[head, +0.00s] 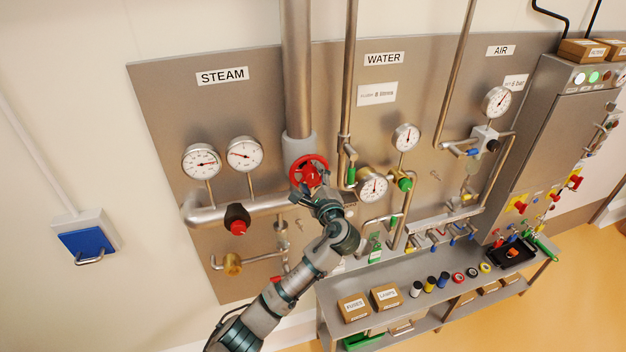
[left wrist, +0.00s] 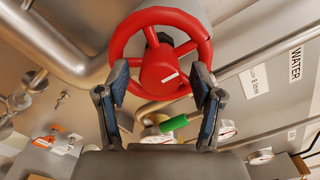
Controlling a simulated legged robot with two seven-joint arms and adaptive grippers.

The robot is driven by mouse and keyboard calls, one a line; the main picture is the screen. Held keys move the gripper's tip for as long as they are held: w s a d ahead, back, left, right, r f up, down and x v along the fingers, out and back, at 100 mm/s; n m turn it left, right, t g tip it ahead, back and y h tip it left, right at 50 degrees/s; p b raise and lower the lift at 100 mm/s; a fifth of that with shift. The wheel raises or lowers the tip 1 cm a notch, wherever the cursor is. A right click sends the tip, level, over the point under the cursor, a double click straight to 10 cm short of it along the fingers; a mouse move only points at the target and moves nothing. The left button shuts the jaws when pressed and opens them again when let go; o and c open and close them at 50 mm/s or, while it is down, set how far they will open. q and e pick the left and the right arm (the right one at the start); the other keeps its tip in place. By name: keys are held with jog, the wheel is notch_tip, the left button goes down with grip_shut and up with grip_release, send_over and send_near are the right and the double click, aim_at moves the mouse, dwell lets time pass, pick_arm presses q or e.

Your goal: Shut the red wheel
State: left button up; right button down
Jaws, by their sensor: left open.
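The red wheel (head: 309,171) is mounted on the steam pipe, below the thick vertical pipe, in the head view. In the left wrist view the red wheel (left wrist: 160,62) fills the upper middle, with a white mark on its hub. My left gripper (head: 316,192) is at the wheel's lower side. In the left wrist view the left gripper (left wrist: 160,78) is open, with one finger on each side of the hub, overlapping the lower part of the rim. I cannot tell whether the fingers touch the wheel. The right gripper is not in view.
Two steam gauges (head: 201,161) and a red-black knob (head: 237,219) are left of the wheel. A water gauge (head: 372,187) and a green-handled valve (head: 351,175) are close on its right. A steel shelf (head: 330,304) with boxes is below.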

pick_arm(q)
jog(key=v, duration=1.2)
jog(key=shift+w+f, duration=0.15)
